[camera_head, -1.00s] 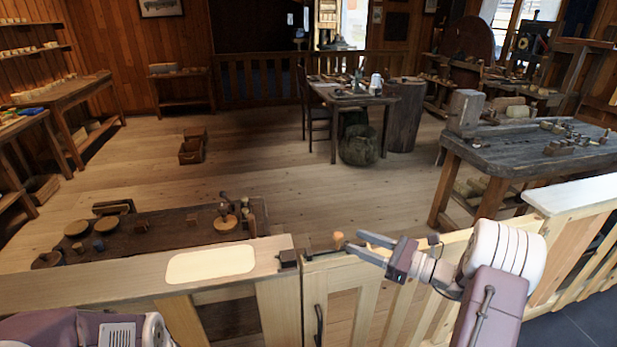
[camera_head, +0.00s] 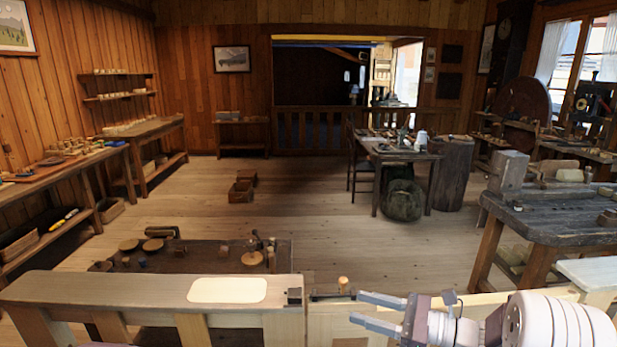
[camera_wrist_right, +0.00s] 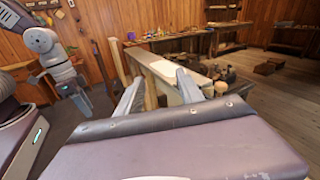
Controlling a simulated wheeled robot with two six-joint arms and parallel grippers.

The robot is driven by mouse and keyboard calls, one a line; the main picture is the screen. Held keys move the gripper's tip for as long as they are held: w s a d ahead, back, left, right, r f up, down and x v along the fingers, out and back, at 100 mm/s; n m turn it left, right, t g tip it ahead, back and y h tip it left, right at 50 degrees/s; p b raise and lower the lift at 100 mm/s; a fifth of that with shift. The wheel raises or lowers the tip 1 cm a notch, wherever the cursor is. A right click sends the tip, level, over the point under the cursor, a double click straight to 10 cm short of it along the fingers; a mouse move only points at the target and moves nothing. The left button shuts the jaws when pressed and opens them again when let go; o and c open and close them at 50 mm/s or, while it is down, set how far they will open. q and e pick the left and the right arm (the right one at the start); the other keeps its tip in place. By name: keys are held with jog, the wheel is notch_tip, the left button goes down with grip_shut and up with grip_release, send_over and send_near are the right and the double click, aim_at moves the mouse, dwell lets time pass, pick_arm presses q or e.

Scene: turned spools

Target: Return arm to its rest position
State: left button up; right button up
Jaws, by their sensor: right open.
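My right gripper (camera_head: 360,308) shows at the bottom right of the head view. Its two fingers are apart with nothing between them, and they point left, just above the light wooden gate. A small round wooden knob (camera_head: 343,283) stands on the gate top, a little beyond and left of the fingertips. In the right wrist view the same open fingers (camera_wrist_right: 158,88) frame the pale counter top. The left gripper is not seen in the head view.
A counter (camera_head: 150,290) with a pale oval-cornered mat (camera_head: 228,290) runs along the front left. A low dark bench (camera_head: 200,258) with turned pieces is behind it. A heavy workbench (camera_head: 560,220) stands at the right. The floor (camera_head: 330,235) between is open.

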jog(key=s+a+n+g+p, duration=0.1)
jog(key=s+a+n+g, duration=0.35)
jog(key=s+a, duration=0.2)
jog(key=s+a+f+n+g+h+p, duration=0.1)
jog(key=s+f+n+g+h, duration=0.2)
jog(key=s, duration=0.3)
jog(key=s+a+f+n+g+h+p, duration=0.1)
jog(key=s+f+n+g+h, duration=0.2)
jog(key=s, duration=0.4)
jog(key=s+d+f+n+t+h, duration=0.2)
jog(key=s+d+f+n+h, duration=0.2)
jog(key=d+f+n+h, duration=0.35)
jog(key=w+d+n+t+h, duration=0.2)
jog(key=w+d+n, duration=0.1)
jog(key=d, duration=0.3)
jog(key=shift+w+d+r, duration=0.15)
jog(key=shift+w+d, duration=0.15)
jog(key=shift+w, duration=0.6)
